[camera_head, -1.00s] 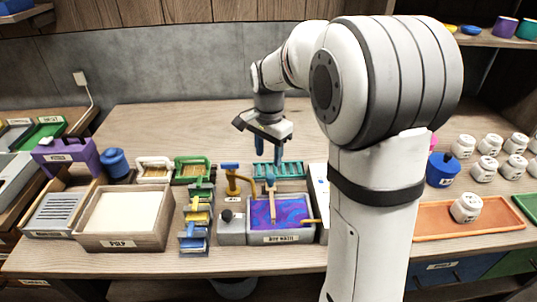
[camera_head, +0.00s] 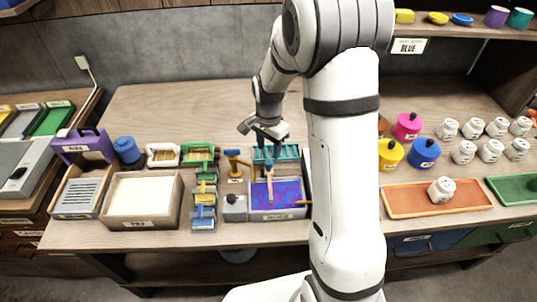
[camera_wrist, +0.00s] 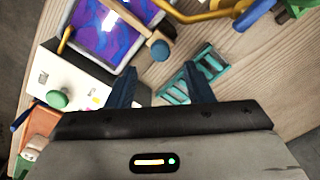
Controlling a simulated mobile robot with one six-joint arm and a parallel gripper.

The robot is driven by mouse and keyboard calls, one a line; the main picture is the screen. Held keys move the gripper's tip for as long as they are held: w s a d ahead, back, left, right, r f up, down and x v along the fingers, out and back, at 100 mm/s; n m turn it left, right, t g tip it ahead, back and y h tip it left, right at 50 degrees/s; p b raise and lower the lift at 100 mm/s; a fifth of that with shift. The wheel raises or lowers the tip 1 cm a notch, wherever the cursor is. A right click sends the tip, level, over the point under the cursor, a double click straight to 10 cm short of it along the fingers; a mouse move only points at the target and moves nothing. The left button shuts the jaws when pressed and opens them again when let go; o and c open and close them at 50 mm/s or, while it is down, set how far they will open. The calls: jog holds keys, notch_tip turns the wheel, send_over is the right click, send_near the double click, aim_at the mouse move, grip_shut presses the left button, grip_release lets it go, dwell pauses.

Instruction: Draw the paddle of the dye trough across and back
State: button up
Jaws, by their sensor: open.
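The dye trough (camera_head: 283,216) is a grey box of swirled purple and blue dye near the front of the bench.
A teal rack (camera_head: 289,152) stands behind the trough, close to my fingers. A mustard-yellow tap-like fitting (camera_head: 233,160) stands at the trough's back left. Small coloured tools (camera_head: 203,198) and a pulp box (camera_head: 179,200) lie to the left. Bare bench (camera_head: 185,115) lies behind.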

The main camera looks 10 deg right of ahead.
aim_at(269, 162)
notch_tip(269, 162, down, 6)
jog(key=shift+f+p, duration=0.1)
jog(key=shift+p, duration=0.4)
grip_shut()
dwell(0.3)
